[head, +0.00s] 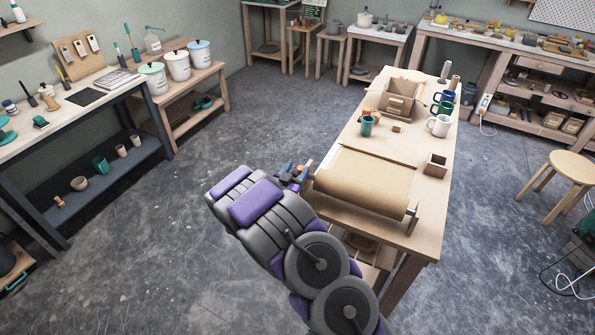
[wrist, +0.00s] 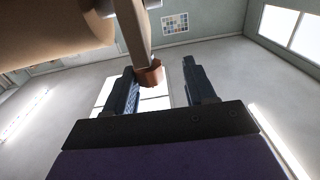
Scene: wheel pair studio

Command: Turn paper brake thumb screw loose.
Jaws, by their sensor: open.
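The brown paper roll (head: 365,182) lies on its holder at the near end of the long wooden table. The brake thumb screw (wrist: 150,74) is a small orange-brown knob at the end of a pale bar in the wrist view. In the head view it is a small orange-brown patch (head: 300,171) at the roll's left end. My gripper (wrist: 166,84) is open. The knob shows between its two dark blue fingers, closer to the left one; I cannot tell whether they touch. In the head view my gripper (head: 291,172) is at the roll's left end, partly hidden by my arm.
The long wooden table (head: 432,190) also holds an open wooden box (head: 398,98), several mugs, and a small square box (head: 435,165). A round stool (head: 573,166) stands to the right. A workbench (head: 90,97) is at the left. The floor between is clear.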

